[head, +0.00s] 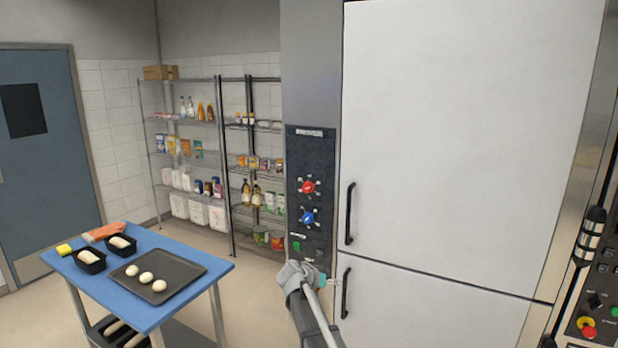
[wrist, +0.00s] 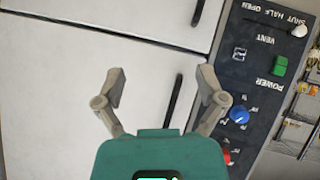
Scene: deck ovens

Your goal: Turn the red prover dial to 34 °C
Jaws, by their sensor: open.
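The red prover dial (head: 308,187) is on the dark control panel (head: 294,150) left of the tall white doors in the head view, above a blue dial (head: 308,217). Marks ring the red dial, but its setting is too small to read. In the wrist view the panel appears upside down; the red dial (wrist: 228,157) is at the bottom, partly hidden by my gripper's body.
A green switch (wrist: 280,66) sits on the panel, and a white-tipped vent lever (wrist: 299,30) is farther along. Black door handles (head: 350,213) stand out right of the panel. A blue table (head: 190,255) with a tray and dough is at left; shelves stand behind.

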